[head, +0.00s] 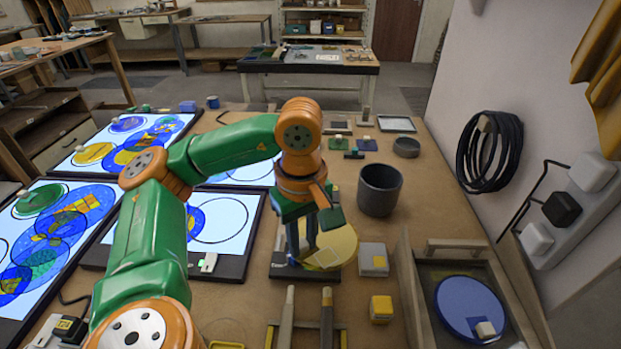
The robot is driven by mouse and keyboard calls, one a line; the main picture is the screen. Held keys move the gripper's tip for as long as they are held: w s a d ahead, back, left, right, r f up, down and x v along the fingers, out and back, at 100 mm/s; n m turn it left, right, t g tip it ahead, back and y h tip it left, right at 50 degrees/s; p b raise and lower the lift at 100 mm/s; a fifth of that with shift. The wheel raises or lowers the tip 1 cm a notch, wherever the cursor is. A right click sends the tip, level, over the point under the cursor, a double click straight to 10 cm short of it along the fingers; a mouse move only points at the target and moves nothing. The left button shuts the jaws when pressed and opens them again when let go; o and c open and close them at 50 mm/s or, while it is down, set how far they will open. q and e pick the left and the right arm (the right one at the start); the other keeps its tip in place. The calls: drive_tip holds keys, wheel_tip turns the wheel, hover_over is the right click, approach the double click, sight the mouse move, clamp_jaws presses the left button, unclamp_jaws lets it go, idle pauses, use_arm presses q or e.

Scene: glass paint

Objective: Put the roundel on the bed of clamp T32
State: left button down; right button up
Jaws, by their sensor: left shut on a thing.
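My left gripper (307,240) points down, shut on a thin yellow glass disc (342,243), which I take for the roundel. It grips the disc near its left side. The disc looks roughly flat, over or just above a dark flat base (280,268) with a pale edge label. The fingers and disc hide much of this base, and I cannot tell whether they touch. The label is too small to read, so I cannot tell whether this is clamp T32. My right gripper is not in view.
A grey cylindrical pot (379,190) stands right of the gripper. A grey box (373,260) and a yellow block (381,308) lie nearer. A wooden tray (407,290) holds a blue disc (468,303). Lit panels (225,218) with coloured glass cover the left.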

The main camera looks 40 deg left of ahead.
use_arm(q)
drive_tip(key=s+a+r+n, duration=0.3)
drive_tip(key=a+n, duration=0.3)
drive_tip(key=n, duration=0.4)
drive_tip(key=shift+n, duration=0.5)
drive_tip(key=w+f, duration=0.3)
drive_tip(key=w, duration=0.1)
drive_tip(key=w+a+f, duration=0.1)
drive_tip(key=w+f, duration=0.2)
drive_tip(key=w, duration=0.1)
drive_tip(key=w+a+f+b, duration=0.1)
drive_tip(key=w+f, duration=0.2)
drive_tip(key=w, duration=0.2)
drive_tip(key=f, duration=0.1)
drive_tip(key=f+p, duration=0.1)
drive_tip(key=f, duration=0.1)
drive_tip(key=shift+w+f, duration=0.25)
drive_tip(key=shift+f, duration=0.45)
drive_tip(key=c, duration=0.7)
unclamp_jaws()
drive_tip(key=shift+r, duration=0.1)
wheel_tip(320, 180, up, 12)
drive_tip(key=shift+r, duration=0.15)
